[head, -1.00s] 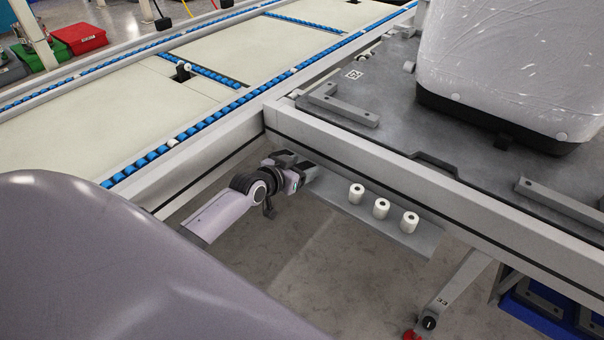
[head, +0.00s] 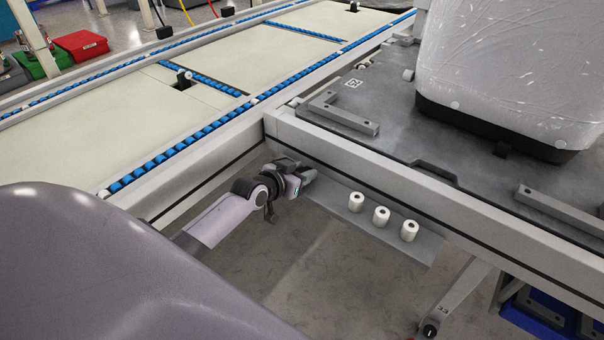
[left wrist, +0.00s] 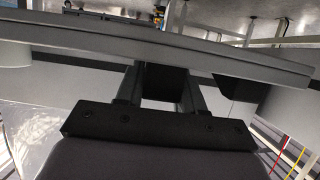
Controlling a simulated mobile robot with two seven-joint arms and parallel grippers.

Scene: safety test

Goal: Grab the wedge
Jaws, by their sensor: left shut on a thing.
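My left gripper (head: 304,172) is under the edge of the grey metal frame, at the left end of a narrow grey shelf (head: 400,246). In the left wrist view its two fingers (left wrist: 163,88) stand on either side of a dark block, which I take to be the wedge (left wrist: 164,84). The fingers are shut on it. Its upper part is hidden behind a grey rail in that view, so its full shape cannot be told. In the head view the wedge cannot be made out clearly. My right gripper is not in view.
Several white rolls (head: 381,216) stand on the shelf right of my gripper. The grey frame beam (head: 360,165) runs close above it. A conveyor with blue rollers (head: 190,138) lies at the left. A wrapped grey case (head: 510,70) stands on the table. Open floor lies below.

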